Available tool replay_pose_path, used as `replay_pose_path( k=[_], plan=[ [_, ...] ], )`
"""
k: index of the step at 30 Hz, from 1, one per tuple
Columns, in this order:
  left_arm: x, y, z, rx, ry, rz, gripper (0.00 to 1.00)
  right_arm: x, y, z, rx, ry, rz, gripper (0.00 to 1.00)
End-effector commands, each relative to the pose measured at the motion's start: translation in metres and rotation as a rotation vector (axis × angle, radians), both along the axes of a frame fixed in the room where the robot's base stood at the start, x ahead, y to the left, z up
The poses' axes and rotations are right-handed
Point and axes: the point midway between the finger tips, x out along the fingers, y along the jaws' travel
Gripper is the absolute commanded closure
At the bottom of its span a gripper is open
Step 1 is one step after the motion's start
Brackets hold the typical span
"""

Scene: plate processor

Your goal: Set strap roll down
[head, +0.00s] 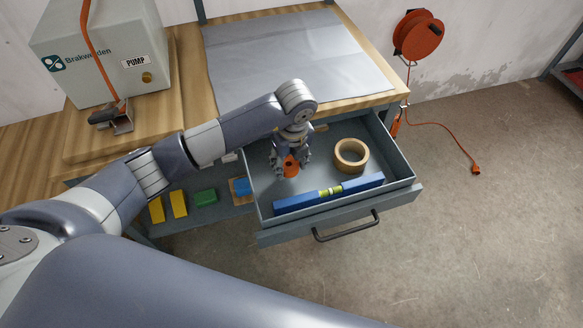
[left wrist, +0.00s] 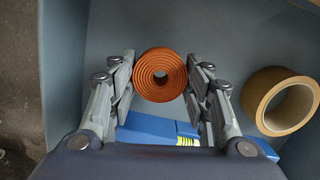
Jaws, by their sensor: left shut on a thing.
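The strap roll (head: 291,167) is a small orange coil inside the open grey drawer (head: 404,168). In the left wrist view the strap roll (left wrist: 161,75) shows its spiral end face between my two fingers. My left gripper (head: 290,160) points down into the drawer and is shut on the strap roll, one finger on each side; it also shows in the left wrist view (left wrist: 161,82). Whether the roll touches the drawer floor is not clear. My right gripper is not in view.
A blue spirit level (head: 350,187) lies along the drawer's front, and a tan tape roll (head: 351,155) lies to the right. The workbench (head: 190,105) carries a grey mat (head: 295,55) and a pump box (head: 110,45). Yellow, green and blue blocks (head: 206,197) sit left of the drawer.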

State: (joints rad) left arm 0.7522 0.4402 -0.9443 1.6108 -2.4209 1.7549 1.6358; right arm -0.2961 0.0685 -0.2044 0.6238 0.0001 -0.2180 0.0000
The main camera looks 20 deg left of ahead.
Motion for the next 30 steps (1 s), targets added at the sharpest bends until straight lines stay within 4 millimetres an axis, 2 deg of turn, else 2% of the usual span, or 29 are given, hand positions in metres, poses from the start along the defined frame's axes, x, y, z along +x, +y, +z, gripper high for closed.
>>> replay_pose_path(
  k=[7, 19, 20, 22, 30],
  plan=[
    [-0.002, -0.001, -0.032, 0.0, 0.004, -0.002, 0.8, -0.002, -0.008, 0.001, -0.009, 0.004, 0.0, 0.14],
    [-0.001, 0.0, -0.04, 0.0, 0.002, -0.002, 0.8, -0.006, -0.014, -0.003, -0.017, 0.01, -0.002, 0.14],
    [-0.001, 0.0, -0.039, 0.0, 0.002, -0.002, 0.51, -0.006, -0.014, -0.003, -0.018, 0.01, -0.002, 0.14],
    [-0.001, 0.0, -0.038, 0.0, 0.002, -0.002, 0.35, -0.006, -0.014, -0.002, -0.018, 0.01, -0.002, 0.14],
    [-0.001, 0.0, -0.038, 0.0, 0.002, -0.002, 0.35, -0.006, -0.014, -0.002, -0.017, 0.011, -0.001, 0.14]
  ],
)
